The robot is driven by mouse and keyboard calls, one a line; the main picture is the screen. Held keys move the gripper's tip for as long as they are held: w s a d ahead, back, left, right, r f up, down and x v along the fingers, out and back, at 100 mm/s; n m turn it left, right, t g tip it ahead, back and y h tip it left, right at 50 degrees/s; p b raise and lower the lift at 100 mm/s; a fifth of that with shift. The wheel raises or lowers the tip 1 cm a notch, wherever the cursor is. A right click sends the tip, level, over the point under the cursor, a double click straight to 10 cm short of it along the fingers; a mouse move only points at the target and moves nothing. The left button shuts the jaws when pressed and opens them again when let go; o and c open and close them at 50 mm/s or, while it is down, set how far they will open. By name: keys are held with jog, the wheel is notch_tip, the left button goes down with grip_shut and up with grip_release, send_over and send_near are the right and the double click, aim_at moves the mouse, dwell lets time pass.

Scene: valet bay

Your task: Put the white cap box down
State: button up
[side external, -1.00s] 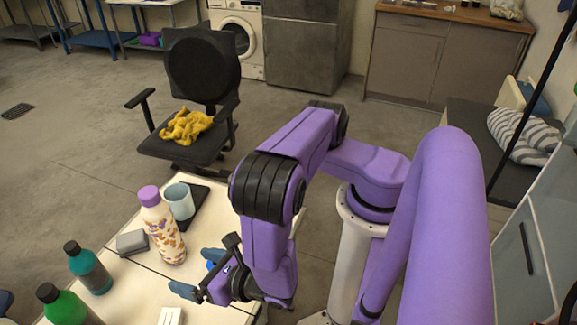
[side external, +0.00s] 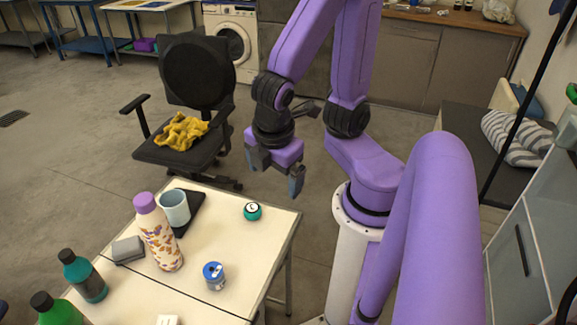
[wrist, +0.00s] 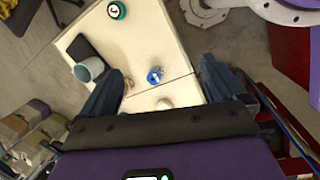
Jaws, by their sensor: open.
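A small white box (side external: 167,320), which looks like the white cap box, rests on the cream table (side external: 240,222) at the bottom edge of the side view, partly cut off. A pale shape (wrist: 165,103) in the wrist view may be the same box; I cannot tell for sure. My gripper (side external: 275,176) is open and empty, raised above and beyond the far right part of the table, well apart from the box. In the wrist view its fingers (wrist: 163,70) stand wide apart with nothing between them but the table further off.
A chair (side external: 190,150) stands behind.

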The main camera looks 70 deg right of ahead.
jog(key=shift+s+r+m+g+y, duration=0.2)
jog(key=shift+s+r+m+y, duration=0.3)
jog(key=shift+s+y, duration=0.25)
jog(key=shift+s+r+m+g+y, duration=0.2)
jog(key=shift+s+r+m+y, duration=0.2)
jog(key=shift+s+r+y, duration=0.3)
jog(key=shift+f, duration=0.1)
